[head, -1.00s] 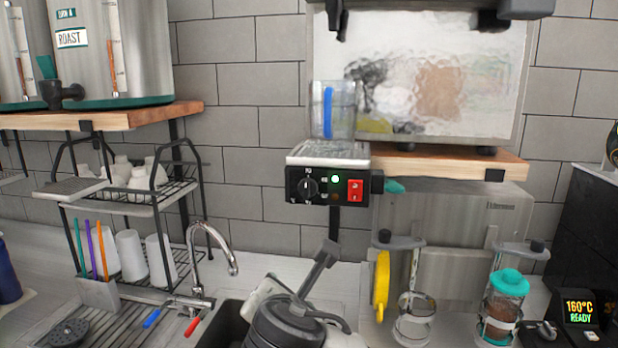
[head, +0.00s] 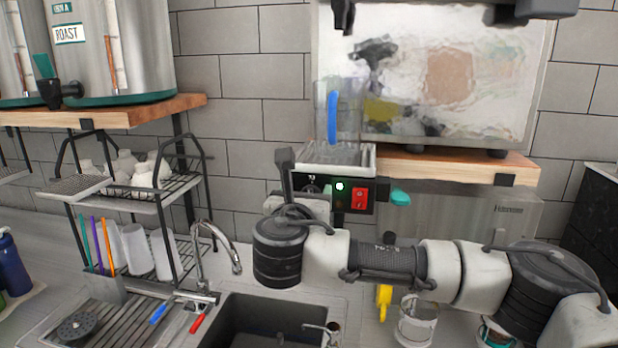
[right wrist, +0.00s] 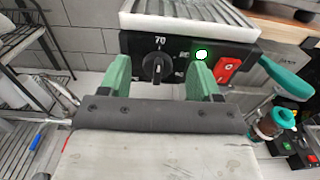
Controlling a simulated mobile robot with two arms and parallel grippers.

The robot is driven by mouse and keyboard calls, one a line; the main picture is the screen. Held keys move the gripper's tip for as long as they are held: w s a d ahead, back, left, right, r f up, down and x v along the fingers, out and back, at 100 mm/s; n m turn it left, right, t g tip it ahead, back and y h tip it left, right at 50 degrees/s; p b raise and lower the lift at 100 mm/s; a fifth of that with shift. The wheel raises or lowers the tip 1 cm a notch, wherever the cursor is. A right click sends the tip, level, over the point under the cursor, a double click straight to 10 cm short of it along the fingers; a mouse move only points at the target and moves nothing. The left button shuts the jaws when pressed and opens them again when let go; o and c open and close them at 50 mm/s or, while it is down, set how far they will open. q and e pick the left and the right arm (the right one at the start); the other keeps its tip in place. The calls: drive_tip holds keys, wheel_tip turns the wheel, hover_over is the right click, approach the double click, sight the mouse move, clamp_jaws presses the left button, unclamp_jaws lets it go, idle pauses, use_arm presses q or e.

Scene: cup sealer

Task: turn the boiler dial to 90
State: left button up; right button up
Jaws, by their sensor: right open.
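In the head view the dial is largely hidden by my arm. My right gripper (right wrist: 160,78) is open, with one green finger to the left and one to the right of the dial. I see gaps on both sides; contact cannot be told. My left gripper is not in view.
Beside the dial are a lit green lamp (right wrist: 201,54) and a red switch (right wrist: 229,70). A teal-handled tap (right wrist: 285,75) sticks out right of the panel. A ribbed tray (head: 335,155) tops the boiler. Below are a sink (head: 265,315) and a faucet (head: 215,245).

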drive_tip(key=shift+w+d+p, duration=0.15)
drive_tip(key=shift+w+p, duration=0.15)
drive_tip(key=shift+w, duration=0.75)
drive_tip(key=c, duration=0.9)
drive_tip(key=shift+s+d+f+m+b, duration=0.1)
drive_tip(key=shift+d+f+m+b, duration=0.3)
drive_tip(key=shift+m+b, duration=3.3)
drive_tip(key=shift+w+d+f+m+b, duration=0.1)
drive_tip(key=shift+f+m+b, duration=0.5)
drive_tip(key=shift+m+b, duration=3.1)
drive_tip(key=shift+s+d+f+m+b, duration=0.15)
drive_tip(key=shift+f+m+b, duration=0.35)
drive_tip(key=shift+m+b, duration=3.2)
drive_tip(key=shift+m+p, duration=0.8)
drive_tip(key=shift+m, duration=0.1)
